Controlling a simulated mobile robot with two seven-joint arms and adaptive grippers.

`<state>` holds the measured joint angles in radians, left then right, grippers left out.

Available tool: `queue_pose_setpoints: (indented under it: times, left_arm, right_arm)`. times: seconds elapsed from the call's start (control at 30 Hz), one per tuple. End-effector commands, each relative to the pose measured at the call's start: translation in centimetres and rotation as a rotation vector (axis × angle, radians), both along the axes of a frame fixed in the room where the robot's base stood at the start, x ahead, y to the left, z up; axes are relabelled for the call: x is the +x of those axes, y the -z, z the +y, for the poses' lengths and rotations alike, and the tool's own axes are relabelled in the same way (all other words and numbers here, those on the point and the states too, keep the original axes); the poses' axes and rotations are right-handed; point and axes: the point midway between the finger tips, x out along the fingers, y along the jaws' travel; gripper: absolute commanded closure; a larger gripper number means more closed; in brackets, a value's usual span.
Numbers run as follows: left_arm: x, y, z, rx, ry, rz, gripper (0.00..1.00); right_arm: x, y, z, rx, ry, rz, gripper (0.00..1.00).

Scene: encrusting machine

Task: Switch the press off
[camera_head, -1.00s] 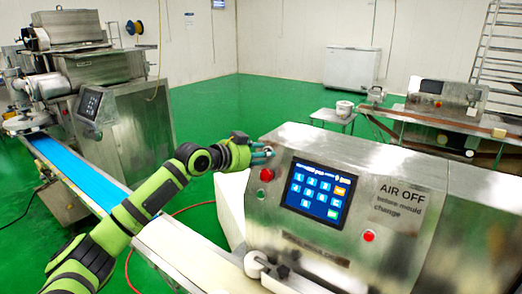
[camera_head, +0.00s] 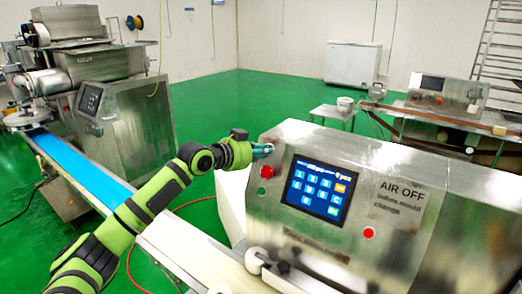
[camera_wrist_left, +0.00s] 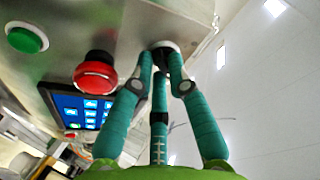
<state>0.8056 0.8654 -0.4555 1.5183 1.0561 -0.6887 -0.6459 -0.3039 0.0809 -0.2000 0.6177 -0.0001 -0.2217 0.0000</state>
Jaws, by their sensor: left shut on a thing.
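The press (camera_head: 330,160) is the steel machine at the right in the head view, with a lit touch screen (camera_head: 319,190) on its sloped front. A small round switch knob (camera_wrist_left: 163,47) with a pale rim and dark centre sits near the panel's edge. My left gripper (camera_head: 263,151) is at the press's upper left corner. In the left wrist view its three teal fingers (camera_wrist_left: 162,62) are closed around the knob, hiding most of it. The knob's exact setting cannot be read. My right gripper is not in view.
Close to the fingers are a red mushroom button (camera_wrist_left: 95,75) and a green button (camera_wrist_left: 27,38). A red light or button (camera_head: 369,233) sits lower on the press front. A blue-belt conveyor (camera_head: 80,170) and another machine (camera_head: 95,75) stand at left. Green floor lies open behind.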

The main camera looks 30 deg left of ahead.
Motion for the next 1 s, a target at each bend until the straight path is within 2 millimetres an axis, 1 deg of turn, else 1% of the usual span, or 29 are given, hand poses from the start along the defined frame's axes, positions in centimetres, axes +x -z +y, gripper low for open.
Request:
queue_pose_setpoints:
  times: [0.2,0.57,1.0]
  left_arm:
    - [-0.1,-0.2,-0.3,-0.156,-0.075,0.023,1.00]
    - [-0.1,-0.4,-0.6,-0.459,-0.228,0.065,1.00]
    - [0.0,-0.7,-0.9,-0.832,-0.417,0.118,1.00]
  right_arm:
    - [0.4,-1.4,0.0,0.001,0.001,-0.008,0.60]
    - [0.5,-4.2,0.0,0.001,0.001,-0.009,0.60]
    - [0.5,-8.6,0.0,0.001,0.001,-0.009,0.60]
